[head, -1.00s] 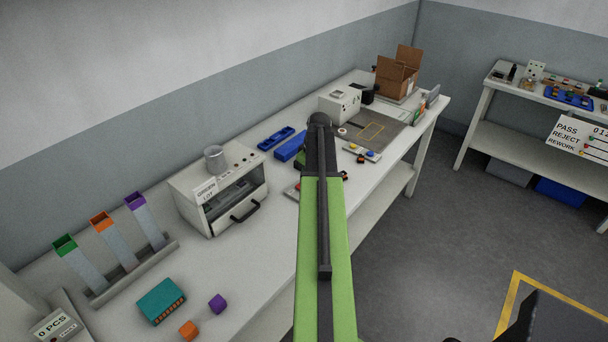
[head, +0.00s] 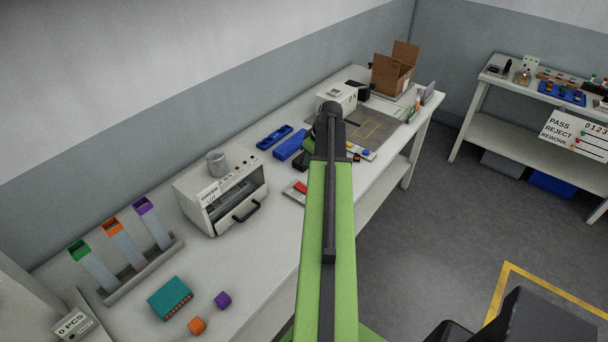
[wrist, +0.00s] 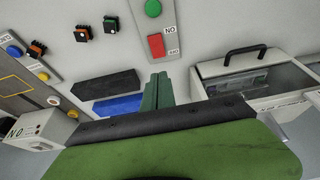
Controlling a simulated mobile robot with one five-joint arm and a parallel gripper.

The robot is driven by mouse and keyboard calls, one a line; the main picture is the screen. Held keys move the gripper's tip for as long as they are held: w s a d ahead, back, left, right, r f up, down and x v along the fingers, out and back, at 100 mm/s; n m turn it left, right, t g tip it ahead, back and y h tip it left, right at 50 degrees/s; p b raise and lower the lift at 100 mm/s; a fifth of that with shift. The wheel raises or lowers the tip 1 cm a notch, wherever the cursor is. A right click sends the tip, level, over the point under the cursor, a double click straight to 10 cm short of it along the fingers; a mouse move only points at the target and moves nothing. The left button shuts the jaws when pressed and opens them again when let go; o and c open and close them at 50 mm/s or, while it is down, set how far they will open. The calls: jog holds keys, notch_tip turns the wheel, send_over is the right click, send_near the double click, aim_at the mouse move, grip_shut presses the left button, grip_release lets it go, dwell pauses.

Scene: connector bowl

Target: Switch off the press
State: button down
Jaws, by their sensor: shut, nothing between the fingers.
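A grey switch plate with a red square button (wrist: 157,45) and a round green button (wrist: 153,8) lies on the bench in the wrist view. The red button also shows in the head view (head: 300,187), left of my arm; the green one is hidden there. My gripper (wrist: 158,78) has its two green fingers together, empty, with the tips just below the red button in the picture; I cannot tell their height above it. In the head view my arm mostly hides the gripper. I cannot tell for certain which machine is the press.
A white machine with a black handle (head: 222,190) stands left of the plate, with a grey cup on top. Blue bins (head: 291,145) lie behind. A white box (head: 337,96) and another panel with coloured buttons (head: 361,153) are farther along. The bench front is mostly clear.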

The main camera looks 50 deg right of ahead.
aim_at(298, 185)
jog(key=b+x, duration=0.9)
jog(key=s+b+x, duration=0.1)
jog(key=b+x, duration=0.3)
jog(key=x, duration=0.1)
jog(key=shift+f+b, duration=0.2)
jog(key=shift+b, duration=0.1)
jog(key=shift+r, duration=0.1)
